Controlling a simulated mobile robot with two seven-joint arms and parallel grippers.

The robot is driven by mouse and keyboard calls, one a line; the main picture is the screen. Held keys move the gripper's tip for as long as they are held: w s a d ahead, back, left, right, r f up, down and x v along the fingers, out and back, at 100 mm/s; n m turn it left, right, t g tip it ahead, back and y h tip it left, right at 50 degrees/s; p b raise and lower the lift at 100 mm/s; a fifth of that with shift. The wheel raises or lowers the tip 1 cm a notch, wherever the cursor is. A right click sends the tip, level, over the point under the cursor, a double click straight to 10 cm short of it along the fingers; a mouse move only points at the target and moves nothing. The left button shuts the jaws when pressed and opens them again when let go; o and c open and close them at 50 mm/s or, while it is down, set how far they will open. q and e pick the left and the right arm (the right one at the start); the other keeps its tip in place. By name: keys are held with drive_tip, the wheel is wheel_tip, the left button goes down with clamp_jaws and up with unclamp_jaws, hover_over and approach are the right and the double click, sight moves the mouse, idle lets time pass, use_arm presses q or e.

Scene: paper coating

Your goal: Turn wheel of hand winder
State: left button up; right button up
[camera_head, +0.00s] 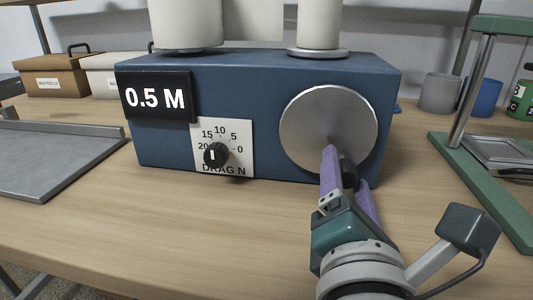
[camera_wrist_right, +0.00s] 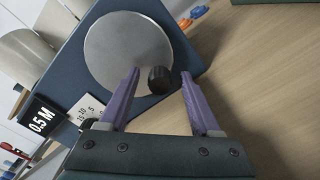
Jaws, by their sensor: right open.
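The hand winder is a blue box (camera_head: 260,75) on the wooden table. Its wheel is a grey metal disc (camera_head: 320,118) on the front face, at the right. A black crank knob (camera_head: 349,174) sticks out near the wheel's lower right edge. My right gripper (camera_head: 347,168) is open, with purple fingers on either side of the knob in the head view. My left gripper is not in view.
The winder carries a "0.5 M" display (camera_head: 155,97), a drag dial (camera_head: 216,155) and pale rolls (camera_head: 318,25) on top. A grey tray (camera_head: 55,160) lies at left. A green stand (camera_head: 490,190) and cups (camera_head: 440,93) are at right. The front table is clear.

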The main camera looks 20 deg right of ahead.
drive_tip(key=v, duration=0.8)
drive_tip(key=shift+s+a+f, duration=0.1)
drive_tip(key=shift+s, duration=0.2)
drive_tip(key=shift+s+a, duration=0.3)
drive_tip(key=shift+s, duration=0.25)
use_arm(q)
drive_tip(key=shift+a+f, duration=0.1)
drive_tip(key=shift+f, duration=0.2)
